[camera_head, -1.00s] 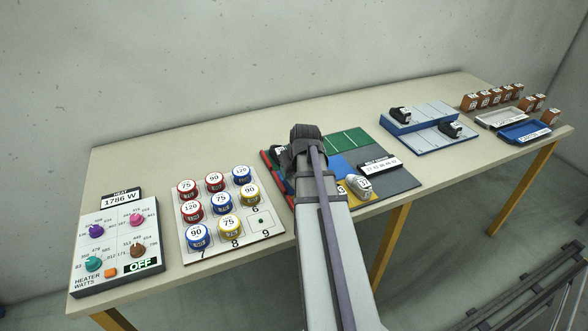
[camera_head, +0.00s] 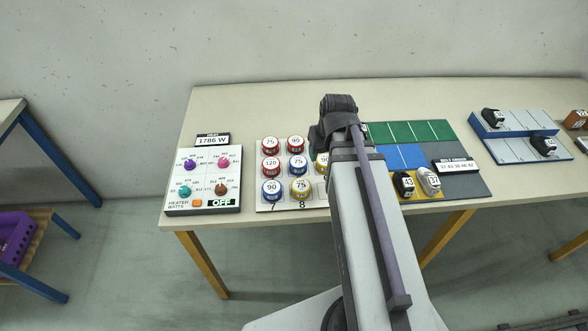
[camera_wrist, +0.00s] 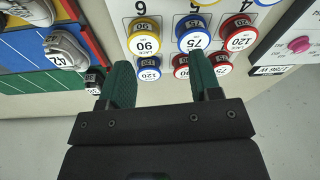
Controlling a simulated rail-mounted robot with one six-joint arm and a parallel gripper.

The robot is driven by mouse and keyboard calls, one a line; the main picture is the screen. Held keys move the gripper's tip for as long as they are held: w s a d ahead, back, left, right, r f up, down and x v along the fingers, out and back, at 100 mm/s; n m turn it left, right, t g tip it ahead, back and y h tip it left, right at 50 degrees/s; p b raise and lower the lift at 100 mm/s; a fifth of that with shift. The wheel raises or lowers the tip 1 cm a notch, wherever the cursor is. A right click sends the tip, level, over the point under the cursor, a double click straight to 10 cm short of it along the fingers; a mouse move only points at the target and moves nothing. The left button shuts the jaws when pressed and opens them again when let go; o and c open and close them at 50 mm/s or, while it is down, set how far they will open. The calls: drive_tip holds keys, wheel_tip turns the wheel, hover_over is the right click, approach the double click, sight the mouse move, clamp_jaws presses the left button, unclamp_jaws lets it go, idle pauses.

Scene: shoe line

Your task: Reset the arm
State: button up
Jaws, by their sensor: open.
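My gripper (camera_wrist: 158,68) is open in the wrist view, its two green fingers apart with nothing between them. The fingers point toward the board of numbered tins (camera_wrist: 115,30), with a yellow 90 tin (camera_wrist: 145,38) and a blue 75 tin (camera_wrist: 192,38) just beyond them. In the head view my arm reaches over the table (camera_head: 262,99) between the tin board and the coloured mat; the fingers themselves are hidden there.
A heater panel (camera_head: 205,180) with knobs reads OFF at the table's left. The green, blue and yellow mat (camera_head: 425,131) holds shoes (camera_head: 428,180) right of my arm. A blue rack (camera_head: 510,130) with dark shoes stands further right. A blue-legged table (camera_head: 45,145) stands far left.

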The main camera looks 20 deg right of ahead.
drive_tip(key=s+a+n+g, duration=0.1)
drive_tip(key=s+a, duration=0.3)
drive_tip(key=a, duration=0.9)
drive_tip(key=shift+a+f+n+g, duration=0.15)
drive_tip(key=shift+a+n+g, duration=0.2)
drive_tip(key=shift+g, duration=0.25)
